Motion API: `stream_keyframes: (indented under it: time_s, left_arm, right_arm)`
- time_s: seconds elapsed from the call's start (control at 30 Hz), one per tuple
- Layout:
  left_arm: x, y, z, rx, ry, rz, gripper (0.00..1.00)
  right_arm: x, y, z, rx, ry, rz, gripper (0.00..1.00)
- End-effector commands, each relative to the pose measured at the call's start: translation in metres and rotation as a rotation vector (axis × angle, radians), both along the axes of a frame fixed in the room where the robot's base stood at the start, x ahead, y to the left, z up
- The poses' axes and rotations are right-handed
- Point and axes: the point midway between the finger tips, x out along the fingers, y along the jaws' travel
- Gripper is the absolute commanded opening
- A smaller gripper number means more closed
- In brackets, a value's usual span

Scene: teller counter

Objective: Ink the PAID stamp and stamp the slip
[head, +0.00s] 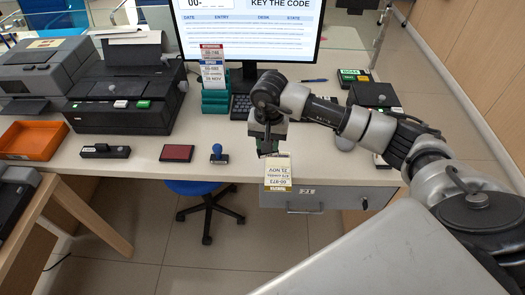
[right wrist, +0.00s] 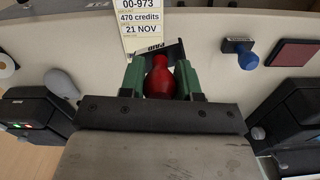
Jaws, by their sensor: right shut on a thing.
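My right gripper (head: 267,146) is shut on the PAID stamp, which has a red bulb handle (right wrist: 160,80) and a dark, tilted head marked PAID (right wrist: 153,50). The slip (head: 278,173), marked 00-973, 470 credits and 21 NOV, lies at the counter's front edge, just below the gripper in the head view. It also shows at the top of the right wrist view (right wrist: 148,22), partly covered by the stamp head. Whether the stamp touches it I cannot tell. The red ink pad (head: 177,153) lies to the left on the counter. My left gripper is out of view.
A blue-handled stamp (head: 218,154) stands between the pad and the slip. A black device (head: 105,152) and an orange tray (head: 32,140) are farther left. A green card rack (head: 215,98), a keyboard (head: 241,107) and a monitor (head: 250,35) stand behind.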

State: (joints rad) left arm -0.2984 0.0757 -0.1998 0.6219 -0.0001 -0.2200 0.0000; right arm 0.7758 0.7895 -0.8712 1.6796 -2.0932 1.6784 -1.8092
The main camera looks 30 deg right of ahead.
Motion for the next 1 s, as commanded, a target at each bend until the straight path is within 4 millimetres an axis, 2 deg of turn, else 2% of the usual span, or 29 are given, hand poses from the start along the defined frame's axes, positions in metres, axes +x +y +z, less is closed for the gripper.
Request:
stream_keyframes:
  time_s: [0.13,0.3,0.57,1.0]
  left_arm:
    - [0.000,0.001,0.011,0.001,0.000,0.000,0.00]
    - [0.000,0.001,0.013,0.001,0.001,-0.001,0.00]
    - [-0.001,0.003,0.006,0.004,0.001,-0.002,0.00]
    - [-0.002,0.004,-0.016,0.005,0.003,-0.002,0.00]
  right_arm:
    - [0.016,-0.031,-0.011,0.000,0.011,-0.170,0.17]
    - [0.022,-0.050,-0.021,-0.003,0.014,-0.265,0.17]
    - [0.023,-0.052,-0.035,-0.002,0.015,-0.277,0.17]
    - [0.023,-0.052,-0.078,-0.001,0.015,-0.274,0.17]
